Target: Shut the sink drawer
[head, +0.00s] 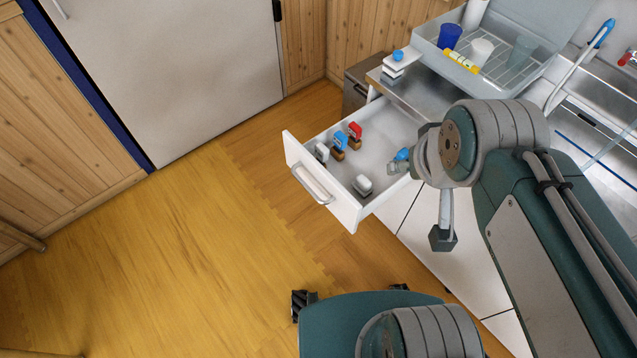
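The sink drawer (352,212) is white and stands pulled out from the sink unit, with its open top in view. Its front panel carries a pale bar handle (313,184) facing the lower left. Inside lie several small tapped items, among them a red-topped one (355,131), a blue-topped one (341,140) and a pale one (363,184). The end of my arm, apparently my gripper (443,238), hangs to the right of the drawer, apart from the handle. Its fingers cannot be made out.
A metal counter (424,92) and sink stand behind the drawer. A grey rack (500,80) there holds a blue cup (450,36) and a white cup (482,52). The wooden floor (190,260) left of the drawer front is clear. A pale door (180,70) stands beyond.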

